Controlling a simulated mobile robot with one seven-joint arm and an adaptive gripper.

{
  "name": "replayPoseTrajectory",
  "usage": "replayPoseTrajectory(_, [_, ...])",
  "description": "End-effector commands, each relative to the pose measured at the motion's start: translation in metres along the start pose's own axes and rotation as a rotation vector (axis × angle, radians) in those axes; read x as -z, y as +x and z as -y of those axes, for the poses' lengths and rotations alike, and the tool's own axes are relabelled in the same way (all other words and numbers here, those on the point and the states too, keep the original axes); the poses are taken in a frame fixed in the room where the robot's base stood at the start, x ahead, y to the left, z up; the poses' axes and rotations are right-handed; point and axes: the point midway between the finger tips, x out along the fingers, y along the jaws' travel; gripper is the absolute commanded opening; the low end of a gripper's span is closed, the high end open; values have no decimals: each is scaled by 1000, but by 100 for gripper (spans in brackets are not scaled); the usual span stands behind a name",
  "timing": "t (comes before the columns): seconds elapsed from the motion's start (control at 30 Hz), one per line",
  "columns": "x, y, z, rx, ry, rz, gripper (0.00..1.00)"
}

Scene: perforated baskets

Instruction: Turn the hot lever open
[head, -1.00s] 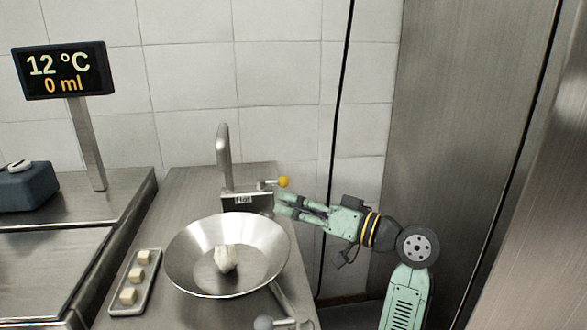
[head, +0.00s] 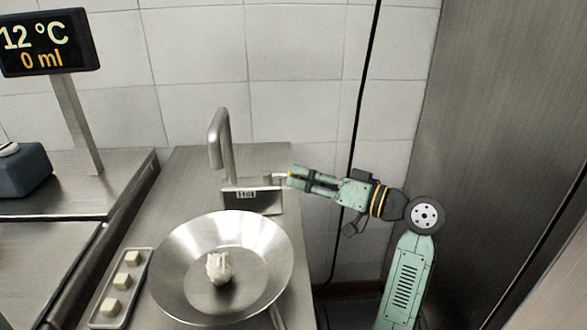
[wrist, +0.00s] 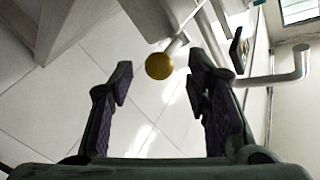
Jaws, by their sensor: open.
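The hot lever is a thin metal rod with a yellow ball at its end, beside the tap (head: 222,140). In the wrist view the yellow ball (wrist: 159,66) sits between and just beyond the open fingertips, with the rod running up and right from it. My gripper (head: 291,176) is open and points left at the lever; in the head view its fingers largely cover the ball. It also shows in the wrist view (wrist: 160,82). A plate labelled "Hot" (head: 262,200) stands below the lever. Contact with the ball is not visible.
A wide metal bowl (head: 172,262) with a white lump (head: 219,268) stands in front of the tap. A tray (head: 98,318) with pale cubes lies left of it. A display (head: 40,42) reads 12 °C and 0 ml. A tiled wall is behind.

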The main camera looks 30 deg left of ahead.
Motion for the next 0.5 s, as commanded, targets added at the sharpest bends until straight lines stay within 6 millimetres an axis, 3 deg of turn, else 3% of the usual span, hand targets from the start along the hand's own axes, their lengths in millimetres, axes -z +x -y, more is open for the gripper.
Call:
replayPoseTrajectory(0.2, [1,27,1,1,2,0,44])
replayPoseTrajectory(0.5, [0,33,0,-1,0,-1,44])
